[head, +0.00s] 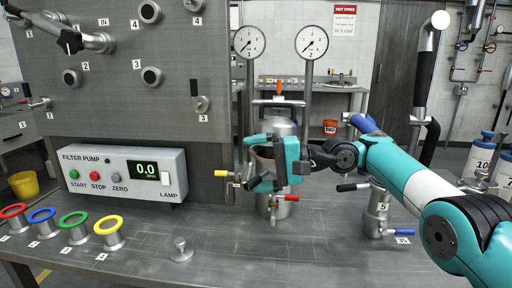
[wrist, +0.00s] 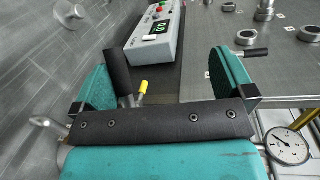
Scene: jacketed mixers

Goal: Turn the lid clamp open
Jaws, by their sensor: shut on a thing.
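My gripper (head: 262,162) is at the front of the jacketed mixer (head: 283,130), a steel vessel behind and partly hidden by it. In the wrist view my gripper (wrist: 162,80) has its teal fingers widely spaced. A black handle (wrist: 117,70), apparently the lid clamp's, stands between them, close against the left finger. It also shows in the head view (head: 252,183) near the lower finger. The clamp body and most of the lid are hidden behind my gripper.
A yellow-tipped valve lever (head: 221,173) is just left of my gripper, and a red-tipped one (head: 291,198) is below it. Two gauges (head: 250,42) stand above. The filter pump box (head: 125,172) is to the left.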

